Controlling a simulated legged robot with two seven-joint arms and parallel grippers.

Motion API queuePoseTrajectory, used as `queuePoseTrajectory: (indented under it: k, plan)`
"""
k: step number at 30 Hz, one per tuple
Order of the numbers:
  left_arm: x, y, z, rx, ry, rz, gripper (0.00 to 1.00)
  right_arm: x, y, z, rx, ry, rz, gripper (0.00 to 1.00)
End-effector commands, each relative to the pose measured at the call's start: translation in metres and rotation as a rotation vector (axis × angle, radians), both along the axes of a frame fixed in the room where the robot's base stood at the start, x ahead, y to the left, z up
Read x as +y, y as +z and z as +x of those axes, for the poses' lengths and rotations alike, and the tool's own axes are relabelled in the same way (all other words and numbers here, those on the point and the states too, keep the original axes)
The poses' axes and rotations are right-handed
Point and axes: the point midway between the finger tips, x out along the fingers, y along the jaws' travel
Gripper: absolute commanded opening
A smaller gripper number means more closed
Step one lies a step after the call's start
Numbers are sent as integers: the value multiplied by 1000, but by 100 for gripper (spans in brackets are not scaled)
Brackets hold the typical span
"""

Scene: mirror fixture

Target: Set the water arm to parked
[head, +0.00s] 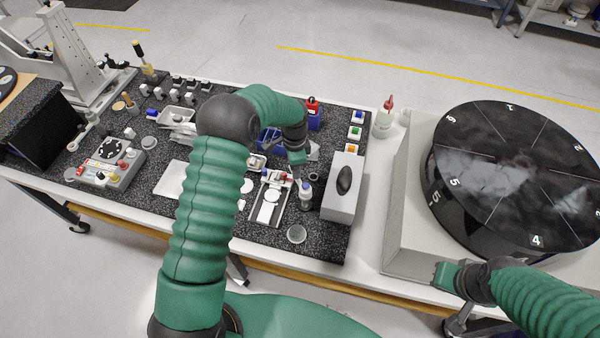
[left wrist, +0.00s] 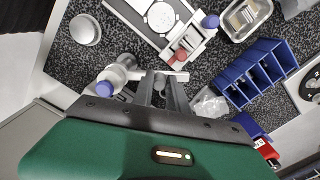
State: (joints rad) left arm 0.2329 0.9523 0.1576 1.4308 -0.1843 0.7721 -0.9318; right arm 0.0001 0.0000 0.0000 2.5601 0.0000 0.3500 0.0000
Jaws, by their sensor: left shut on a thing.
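My left gripper (head: 296,176) reaches down over the black speckled table, beside a white fixture (head: 269,208) with a pale round disc. In the left wrist view its fingers (left wrist: 163,80) are shut at a short pale bar (left wrist: 178,76), which may be the water arm; I cannot tell for sure. The bar lies near the fixture's red cap (left wrist: 180,57). A clear bottle with a blue cap (left wrist: 108,82) stands next to the fingers. The fingers hide part of the bar. My right gripper (head: 458,318) hangs low by the turntable's base; its fingers are unclear.
A large black numbered turntable (head: 515,165) stands at the right. A white box with a black oval (head: 343,190) is right of my left gripper. Blue bins (left wrist: 255,75) and a metal tray (left wrist: 245,18) are close by.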

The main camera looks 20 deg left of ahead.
Motion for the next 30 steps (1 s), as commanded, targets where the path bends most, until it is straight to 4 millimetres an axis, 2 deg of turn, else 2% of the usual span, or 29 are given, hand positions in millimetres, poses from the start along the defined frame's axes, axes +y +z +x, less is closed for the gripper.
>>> queuePoseTrajectory:
  k: [6,18,30]
  plan:
    - [-10,-1,13,-6,-202,-1,0,0,-10,0,0,0,0,0]
    - [-32,1,25,-6,-549,0,0,0,-17,0,0,0,0,0]
    - [-45,1,29,-5,-735,0,0,0,-20,0,0,0,0,0]
